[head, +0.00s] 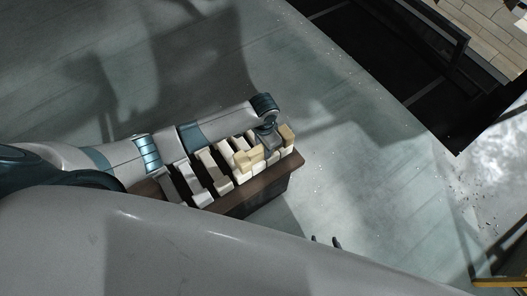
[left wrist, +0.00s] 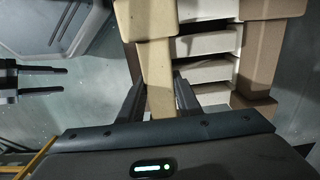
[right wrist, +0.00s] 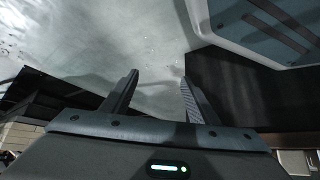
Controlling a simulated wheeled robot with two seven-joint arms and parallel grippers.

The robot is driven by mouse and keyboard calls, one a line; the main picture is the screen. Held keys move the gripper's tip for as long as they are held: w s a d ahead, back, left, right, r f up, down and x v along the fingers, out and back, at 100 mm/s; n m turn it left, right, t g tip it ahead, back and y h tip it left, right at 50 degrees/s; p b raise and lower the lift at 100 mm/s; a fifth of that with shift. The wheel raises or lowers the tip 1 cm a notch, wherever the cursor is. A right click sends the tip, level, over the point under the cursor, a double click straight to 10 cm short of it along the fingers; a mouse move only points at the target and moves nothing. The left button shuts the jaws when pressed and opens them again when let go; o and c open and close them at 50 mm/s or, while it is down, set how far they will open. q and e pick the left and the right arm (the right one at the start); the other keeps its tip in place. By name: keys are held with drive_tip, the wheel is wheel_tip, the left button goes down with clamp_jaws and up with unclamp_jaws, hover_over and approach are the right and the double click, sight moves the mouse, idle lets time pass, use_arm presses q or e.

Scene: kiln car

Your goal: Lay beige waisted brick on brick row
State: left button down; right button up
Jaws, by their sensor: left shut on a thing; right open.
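The beige waisted brick (left wrist: 157,60) is between the two fingers of my left gripper (left wrist: 160,97), which is shut on it. In the head view my left gripper (head: 268,140) is over the right part of the brick row, with the held brick (head: 244,161) across the pale bricks. The brick row (left wrist: 206,70) shows beside the held brick in the left wrist view. I cannot tell whether the held brick touches the row. My right gripper (right wrist: 155,95) is open and empty, away from the row; its dark fingertips (head: 331,242) show in the head view.
The row stands on a dark brown bench-like base (head: 234,207); several white and beige bricks lie side by side on it. A tan brick (left wrist: 259,60) lies along the row's right side in the left wrist view. Grey floor (head: 350,170) right of the base is clear.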

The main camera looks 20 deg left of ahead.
use_arm(q)
drive_tip(key=shift+f, duration=1.85)
drive_tip(key=c, duration=1.3)
unclamp_jaws()
drive_tip(key=shift+c, duration=0.2)
drive_tip(key=shift+o, duration=0.3)
use_arm(e)
drive_tip(key=shift+w+r, duration=0.15)
drive_tip(key=shift+w, duration=0.35)
drive_tip(key=shift+s, duration=0.1)
